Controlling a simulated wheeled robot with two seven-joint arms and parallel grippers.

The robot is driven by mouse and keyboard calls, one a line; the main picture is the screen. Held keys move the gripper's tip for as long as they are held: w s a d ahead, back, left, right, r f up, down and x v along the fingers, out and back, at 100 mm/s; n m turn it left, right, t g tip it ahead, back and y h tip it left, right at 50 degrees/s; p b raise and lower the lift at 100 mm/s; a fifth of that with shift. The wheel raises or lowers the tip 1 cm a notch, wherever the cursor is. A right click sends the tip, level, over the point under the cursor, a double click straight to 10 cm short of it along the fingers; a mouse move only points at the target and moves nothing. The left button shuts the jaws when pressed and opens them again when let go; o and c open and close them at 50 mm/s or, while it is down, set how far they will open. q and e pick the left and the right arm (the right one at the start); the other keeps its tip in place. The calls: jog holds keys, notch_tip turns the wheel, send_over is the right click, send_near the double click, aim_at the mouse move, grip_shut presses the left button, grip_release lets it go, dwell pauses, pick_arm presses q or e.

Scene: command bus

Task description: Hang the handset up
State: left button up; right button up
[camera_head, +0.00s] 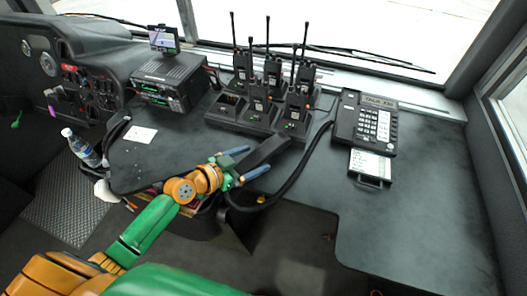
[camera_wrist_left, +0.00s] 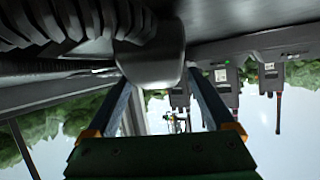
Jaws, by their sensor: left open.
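The black handset (camera_head: 264,153) is at the front edge of the desk, slanting up to the right. My left gripper (camera_head: 258,159) is open, with one blue finger on each side of the handset. In the left wrist view the dark rounded end of the handset (camera_wrist_left: 150,62) lies between and beyond the open fingertips (camera_wrist_left: 157,82); whether they touch it I cannot tell. A black cord (camera_head: 304,165) loops from the handset to the desk phone (camera_head: 368,122), which lies at the right with its keypad showing. My right gripper is not in view.
A charger rack (camera_head: 232,112) with several upright radios stands behind the handset. A radio unit (camera_head: 170,80) with a small screen is at the back left. A water bottle (camera_head: 80,147) stands at the left. The desk right of the phone is clear.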

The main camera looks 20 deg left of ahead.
aim_at(255, 159)
pick_arm(q)
jog(key=x, duration=0.4)
jog(key=shift+d+r, duration=0.1)
jog(key=shift+s, duration=0.2)
jog(key=c, duration=0.7)
grip_shut()
jog(key=shift+r, duration=0.1)
